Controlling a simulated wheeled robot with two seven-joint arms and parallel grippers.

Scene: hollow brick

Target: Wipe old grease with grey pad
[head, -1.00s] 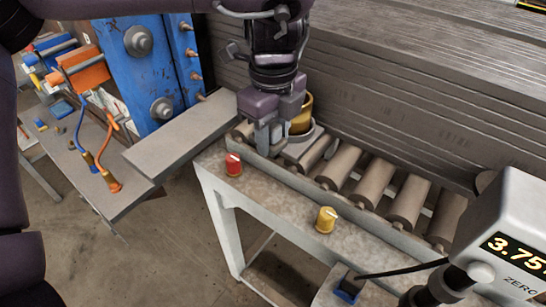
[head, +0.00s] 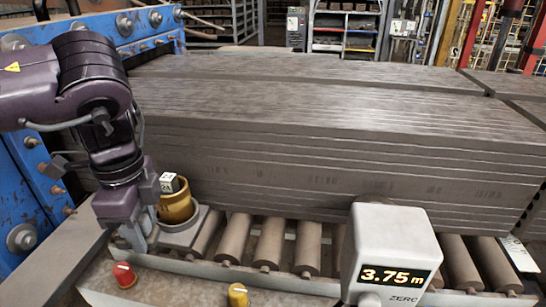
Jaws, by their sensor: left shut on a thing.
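My left gripper (head: 140,238) points down at the left end of the roller conveyor, just left of an ochre pot (head: 176,207). Its jaws are shut on a small grey thing, mostly hidden by the fingers; I cannot tell for sure that it is the grey pad. The pot stands in a round grey holder (head: 186,236) and has a small white block (head: 168,183) with dark marks at its top. I cannot make out any old grease. My right gripper is not in view.
Rollers (head: 268,243) run along the front of a tall stack of grey slabs (head: 330,150). A red knob (head: 124,275) and a yellow knob (head: 238,295) stand on the near ledge. A white display box (head: 391,252) reading 3.75 m rises at front right. Blue machinery (head: 22,170) borders the left.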

